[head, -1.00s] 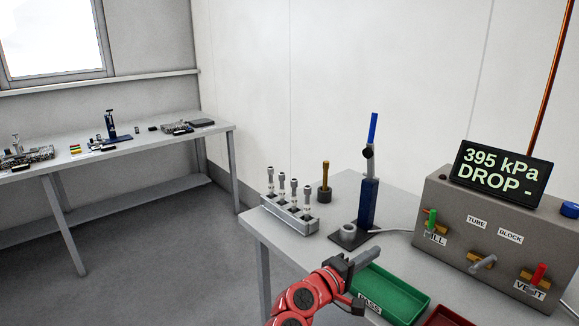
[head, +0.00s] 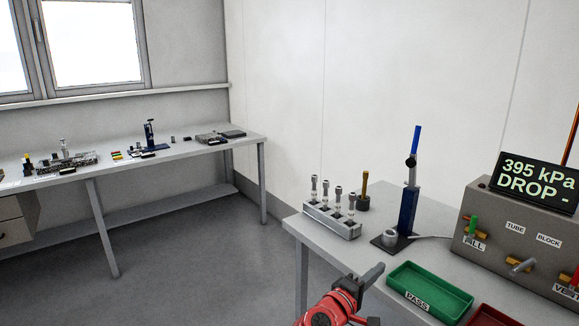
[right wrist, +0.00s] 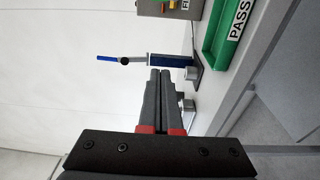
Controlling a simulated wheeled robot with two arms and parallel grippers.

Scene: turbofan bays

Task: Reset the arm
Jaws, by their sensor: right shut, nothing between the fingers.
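My right arm is red and comes in at the bottom of the head view. Its dark gripper (head: 374,276) is in front of the bench, left of the green PASS tray (head: 432,288). In the right wrist view the two grey fingers (right wrist: 165,74) are together with nothing between them. Beyond the fingertips stand the blue press (right wrist: 170,60) and, partly hidden by the fingers, small grey parts. My left gripper is not in any view.
On the right bench (head: 310,229) stand a rack of metal fittings (head: 332,220), a brass-coloured post (head: 364,190), the blue press (head: 408,205) and a grey block with a display (head: 537,182) reading 395 kPa DROP. A red tray (head: 497,317) is at the front. Another bench (head: 190,152) stands back left.

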